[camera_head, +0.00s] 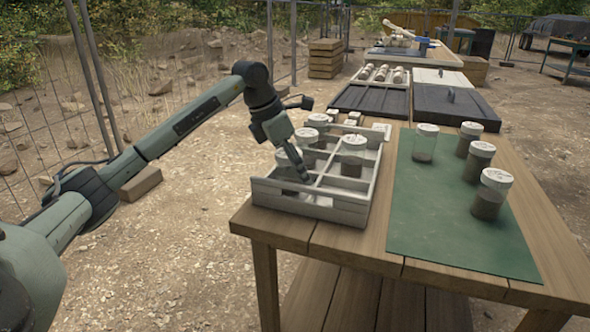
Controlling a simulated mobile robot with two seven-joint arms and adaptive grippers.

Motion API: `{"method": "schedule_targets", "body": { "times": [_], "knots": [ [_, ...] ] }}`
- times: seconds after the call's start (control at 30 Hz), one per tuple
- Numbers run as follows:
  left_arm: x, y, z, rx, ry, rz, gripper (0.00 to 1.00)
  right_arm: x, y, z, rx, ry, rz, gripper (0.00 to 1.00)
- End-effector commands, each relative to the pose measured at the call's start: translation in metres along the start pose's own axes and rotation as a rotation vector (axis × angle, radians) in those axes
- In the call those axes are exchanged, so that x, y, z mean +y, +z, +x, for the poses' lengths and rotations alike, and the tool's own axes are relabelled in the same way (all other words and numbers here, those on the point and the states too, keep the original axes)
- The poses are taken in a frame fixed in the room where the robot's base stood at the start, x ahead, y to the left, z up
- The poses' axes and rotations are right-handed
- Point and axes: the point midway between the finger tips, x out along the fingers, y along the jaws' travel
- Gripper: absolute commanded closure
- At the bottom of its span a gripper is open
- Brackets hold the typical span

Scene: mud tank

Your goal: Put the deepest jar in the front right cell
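A white-grey divided tray (290,197) stands on the left of the wooden table. Its front right cell (343,187) looks empty. A lidded jar (353,157) stands in the cell behind it, and more jars stand farther back and left, including a jar (307,137). My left gripper (304,178) points down into the tray's front left part, partly covering a jar (284,158); whether it grips this jar is unclear. On the green mat (430,225) stand a pale jar (424,145) and three darker-filled jars (468,140), (478,163), (490,196). My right gripper is out of view.
Dark lidded bins (455,105) and a rack with white rolls (383,75) stand farther back. The mat's front and left parts are clear. Wire fencing (50,110) runs along the left.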

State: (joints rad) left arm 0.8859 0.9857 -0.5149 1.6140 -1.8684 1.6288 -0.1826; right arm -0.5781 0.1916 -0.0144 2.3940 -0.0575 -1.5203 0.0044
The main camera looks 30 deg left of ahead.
Motion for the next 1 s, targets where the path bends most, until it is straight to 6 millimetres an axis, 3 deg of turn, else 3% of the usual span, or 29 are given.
{"method": "schedule_targets", "body": {
  "times": [0.53, 0.7, 1.0],
  "knots": [
    [0.001, 0.001, -0.103, -0.002, 0.003, 0.0, 0.32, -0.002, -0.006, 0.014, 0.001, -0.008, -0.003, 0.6],
    [0.0, 0.0, -0.117, 0.0, 0.001, -0.001, 0.32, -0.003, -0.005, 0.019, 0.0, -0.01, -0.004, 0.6],
    [0.0, 0.0, -0.12, 0.0, 0.001, 0.0, 0.32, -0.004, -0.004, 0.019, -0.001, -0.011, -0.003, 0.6]
  ]
}}
